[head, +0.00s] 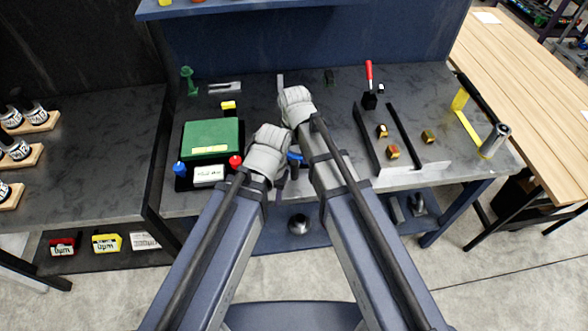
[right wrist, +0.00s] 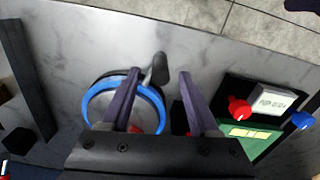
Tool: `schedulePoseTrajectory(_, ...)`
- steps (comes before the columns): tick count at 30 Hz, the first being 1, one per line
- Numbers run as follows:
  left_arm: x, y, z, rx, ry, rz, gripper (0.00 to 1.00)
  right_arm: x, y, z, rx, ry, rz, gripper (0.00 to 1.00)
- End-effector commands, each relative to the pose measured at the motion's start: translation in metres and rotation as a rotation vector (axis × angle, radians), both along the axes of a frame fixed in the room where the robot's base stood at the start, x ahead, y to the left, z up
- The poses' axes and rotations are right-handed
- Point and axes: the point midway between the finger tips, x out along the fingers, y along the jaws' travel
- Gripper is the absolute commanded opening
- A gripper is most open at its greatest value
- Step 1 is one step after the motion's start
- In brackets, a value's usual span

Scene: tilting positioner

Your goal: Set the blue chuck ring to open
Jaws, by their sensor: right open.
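The blue chuck ring (right wrist: 87,104) lies at the left of the right wrist view, with a short dark handle (right wrist: 160,68) beside its rim. In the head view only a small blue piece (head: 296,155) shows between my arms; the rest is hidden. My right gripper (right wrist: 160,72) is open and empty above the bench. In the right wrist view its left finger overlaps the ring, and the handle shows between the fingertips; I cannot tell any contact. In the head view its dark fingers (head: 288,174) are partly hidden. My left gripper is hidden behind its wrist.
A green box (head: 211,139) with a red knob (head: 235,161) and a blue knob (head: 179,168) stands left of my arms. A black rail fixture (head: 366,138), brass pieces (head: 428,136) and a red-handled lever (head: 369,72) stand to the right.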

Motion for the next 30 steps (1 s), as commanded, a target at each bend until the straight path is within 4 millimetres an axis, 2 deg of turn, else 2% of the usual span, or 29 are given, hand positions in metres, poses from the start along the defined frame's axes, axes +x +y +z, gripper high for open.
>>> schedulePoseTrajectory(1,0.0,0.0,0.002,0.0,0.0,-0.001,0.5,0.01,0.003,0.002,0.005,-0.001,-0.006,0.62)
schedulePoseTrajectory(11,0.0,0.0,-0.011,0.0,0.0,-0.001,0.5,0.006,0.002,-0.011,0.007,-0.002,-0.006,0.62)
schedulePoseTrajectory(24,0.0,0.0,-0.064,0.0,0.0,0.001,0.5,0.005,0.002,-0.064,0.006,-0.002,-0.005,0.62)
schedulePoseTrajectory(30,0.0,0.0,-0.078,0.0,0.0,0.001,0.5,0.005,0.002,-0.078,0.006,-0.002,-0.005,0.62)
